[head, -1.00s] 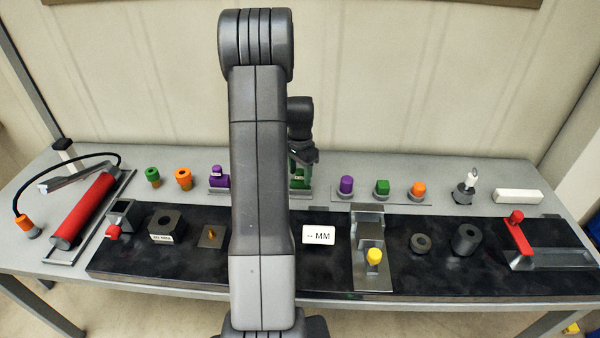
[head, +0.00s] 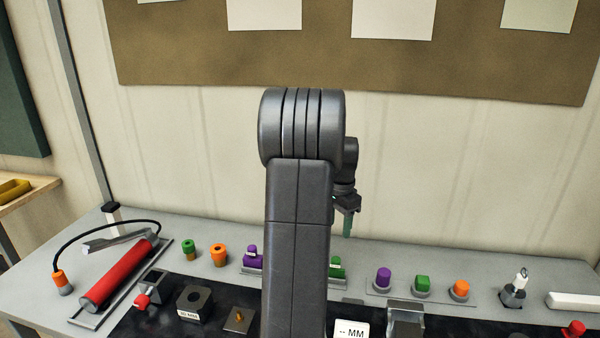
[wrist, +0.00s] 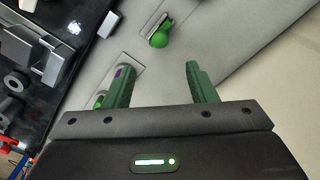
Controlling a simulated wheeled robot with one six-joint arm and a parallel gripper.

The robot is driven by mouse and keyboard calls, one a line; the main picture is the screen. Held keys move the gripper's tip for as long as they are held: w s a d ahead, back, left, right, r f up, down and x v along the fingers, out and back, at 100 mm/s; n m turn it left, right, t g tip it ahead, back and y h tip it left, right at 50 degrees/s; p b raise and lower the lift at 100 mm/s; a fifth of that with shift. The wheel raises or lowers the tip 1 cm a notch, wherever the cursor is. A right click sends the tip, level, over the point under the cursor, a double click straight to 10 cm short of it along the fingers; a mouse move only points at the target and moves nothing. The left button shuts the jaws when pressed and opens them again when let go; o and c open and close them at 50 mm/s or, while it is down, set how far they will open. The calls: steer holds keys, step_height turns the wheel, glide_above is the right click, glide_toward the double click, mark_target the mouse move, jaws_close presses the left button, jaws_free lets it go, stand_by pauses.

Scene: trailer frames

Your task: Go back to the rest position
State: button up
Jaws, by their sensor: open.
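My gripper (head: 347,220) is behind my upright arm in the head view, above the back part of the workbench (head: 480,250). In the wrist view my gripper (wrist: 158,80) has its two green fingers wide apart with nothing between them. A green knob-like piece (wrist: 159,39) lies beyond the fingers on the grey bench top. A green piece (head: 337,267) stands on the bench below the gripper in the head view, partly hidden by my arm.
A red cylinder (head: 118,275) with a black hose lies at the left. Purple (head: 383,277), green (head: 422,284) and orange (head: 459,289) pieces stand right of my arm. A white "MM" display (head: 351,331) is at the front.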

steer(key=shift+f, duration=0.1)
step_height(320, 180, down, 14)
steer(key=shift+w+r+p, duration=0.1)
steer(key=shift+r+p, duration=0.6)
steer(key=shift+r, duration=0.5)
